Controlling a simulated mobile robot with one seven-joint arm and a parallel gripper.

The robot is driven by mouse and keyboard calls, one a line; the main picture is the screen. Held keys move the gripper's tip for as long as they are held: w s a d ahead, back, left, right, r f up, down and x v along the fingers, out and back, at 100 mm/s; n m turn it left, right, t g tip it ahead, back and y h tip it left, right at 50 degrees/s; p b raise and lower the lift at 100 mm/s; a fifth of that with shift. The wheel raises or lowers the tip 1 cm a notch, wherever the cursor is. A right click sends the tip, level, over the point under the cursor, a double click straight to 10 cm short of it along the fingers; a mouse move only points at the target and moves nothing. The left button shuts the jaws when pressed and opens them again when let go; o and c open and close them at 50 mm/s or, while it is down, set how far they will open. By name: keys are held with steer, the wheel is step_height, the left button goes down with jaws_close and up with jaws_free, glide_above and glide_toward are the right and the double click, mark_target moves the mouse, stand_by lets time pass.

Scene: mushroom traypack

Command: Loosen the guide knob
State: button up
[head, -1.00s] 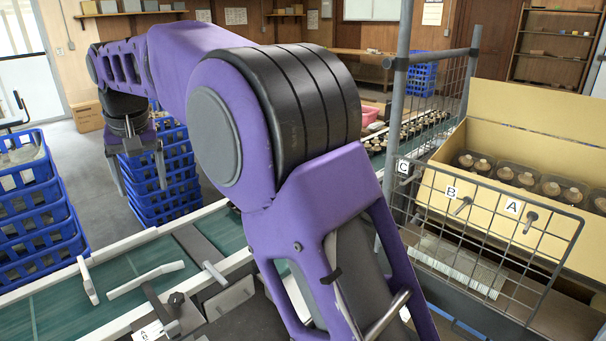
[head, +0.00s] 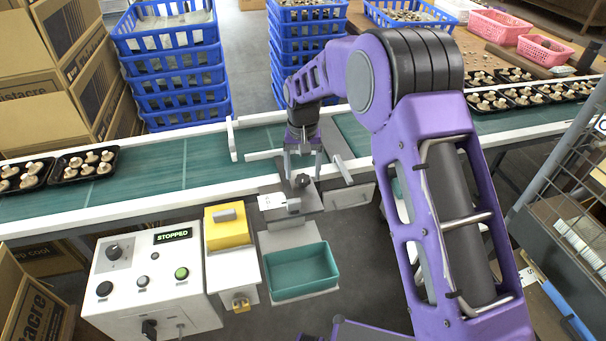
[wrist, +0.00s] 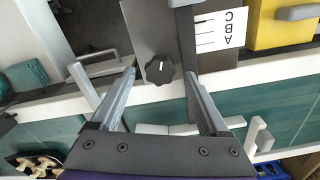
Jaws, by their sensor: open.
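The guide knob (wrist: 160,71) is a black lobed knob with a white mark, on a grey plate (wrist: 143,30) at the belt's near edge. In the head view the knob (head: 303,181) sits just in front of my gripper (head: 302,172). In the wrist view my gripper (wrist: 160,88) is open, with one finger on each side of the knob and nothing between the tips. The knob appears slightly beyond the fingertips; I cannot tell any contact. A white label marked A B C (wrist: 221,31) lies beside the knob.
The conveyor (head: 190,165) has white guide bars (head: 232,139) near my gripper. Mushroom trays (head: 86,165) rest on its left end. A control box (head: 150,275) reads STOPPED. A yellow box (head: 227,232) and a teal bin (head: 300,270) stand close in front.

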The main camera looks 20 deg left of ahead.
steer(key=shift+f, duration=0.65)
jaws_close()
